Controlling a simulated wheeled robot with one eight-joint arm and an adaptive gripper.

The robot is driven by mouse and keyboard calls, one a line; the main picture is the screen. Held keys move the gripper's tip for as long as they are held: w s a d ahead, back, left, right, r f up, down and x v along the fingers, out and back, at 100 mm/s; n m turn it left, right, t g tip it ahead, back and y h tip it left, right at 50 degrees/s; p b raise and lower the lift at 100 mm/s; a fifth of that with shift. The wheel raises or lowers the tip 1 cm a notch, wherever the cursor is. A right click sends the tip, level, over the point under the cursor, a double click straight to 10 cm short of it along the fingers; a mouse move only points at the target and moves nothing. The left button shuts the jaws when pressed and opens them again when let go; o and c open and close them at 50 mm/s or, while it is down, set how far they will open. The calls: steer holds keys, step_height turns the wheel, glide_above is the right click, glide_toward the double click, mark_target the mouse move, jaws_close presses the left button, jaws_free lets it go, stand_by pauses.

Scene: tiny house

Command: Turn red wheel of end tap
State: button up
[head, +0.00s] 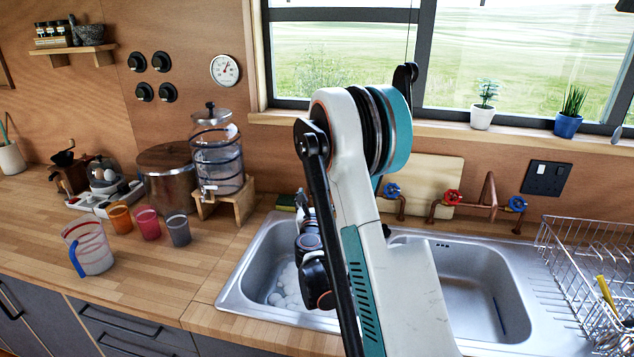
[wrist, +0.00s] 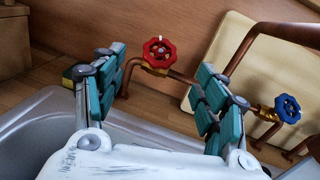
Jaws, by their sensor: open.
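The wrist view shows a red wheel (wrist: 159,51) on a copper pipe tap, with a blue wheel (wrist: 287,109) of the same tap to its right. My gripper (wrist: 160,70) is open and empty, its teal-padded fingers spread left and right. The red wheel appears in the gap between the fingertips, seemingly beyond them and untouched. A second tap to the right has a red wheel (head: 452,197) and a blue wheel (head: 517,204).
A steel double sink (head: 240,290) lies below the taps. A cutting board (head: 430,172) leans on the wall behind them. A sponge (head: 286,202) lies by the sink's back edge. A dish rack (head: 560,240) stands right; a glass dispenser (head: 217,155) stands left.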

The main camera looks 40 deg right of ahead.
steer(key=b+x, duration=0.1)
steer(key=x, duration=0.8)
steer(key=shift+b, duration=0.3)
steer(key=c, duration=1.1)
